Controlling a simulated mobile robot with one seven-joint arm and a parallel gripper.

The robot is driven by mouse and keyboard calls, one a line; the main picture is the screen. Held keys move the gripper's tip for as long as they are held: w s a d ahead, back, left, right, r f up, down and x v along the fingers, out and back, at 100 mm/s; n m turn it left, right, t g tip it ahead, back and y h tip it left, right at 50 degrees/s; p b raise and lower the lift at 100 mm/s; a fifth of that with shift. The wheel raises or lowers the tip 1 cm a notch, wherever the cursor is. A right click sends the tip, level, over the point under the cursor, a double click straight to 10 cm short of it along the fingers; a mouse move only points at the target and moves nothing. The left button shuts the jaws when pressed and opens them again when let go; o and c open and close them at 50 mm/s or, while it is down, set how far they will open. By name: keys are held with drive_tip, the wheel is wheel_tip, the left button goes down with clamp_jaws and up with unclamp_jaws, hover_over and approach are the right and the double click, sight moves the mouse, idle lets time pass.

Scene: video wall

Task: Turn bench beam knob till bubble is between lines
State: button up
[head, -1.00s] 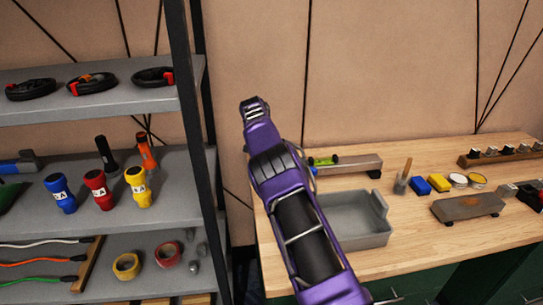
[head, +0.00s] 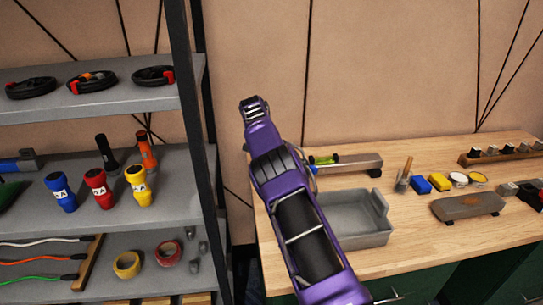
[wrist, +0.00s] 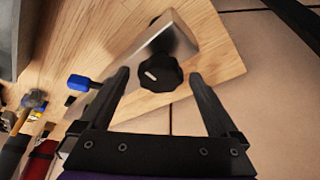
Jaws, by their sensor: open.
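The bench beam (head: 358,163) is a grey metal bar near the back left of the wooden bench, with a small yellow-green vial (head: 324,160) at its left part. The vial is too small to show the bubble against its lines. In the wrist view, a black lobed knob (wrist: 160,73) with a white mark is at the end of the beam (wrist: 172,38). My gripper (wrist: 158,76) is open, its two fingers appearing on either side of the knob with visible gaps. In the head view, my purple arm hides the knob and I cannot make out the gripper's fingers.
A grey tray (head: 352,235) sits in front of the beam, close to my arm. A brush, blue and yellow blocks, tins and a metal block (head: 468,207) lie to the right. A loaded shelf rack with a dark post (head: 190,110) stands to the left.

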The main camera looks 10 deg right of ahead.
drive_tip(key=shift+r, duration=0.15)
drive_tip(key=v, duration=1.7)
drive_tip(key=shift+s+a, duration=0.1)
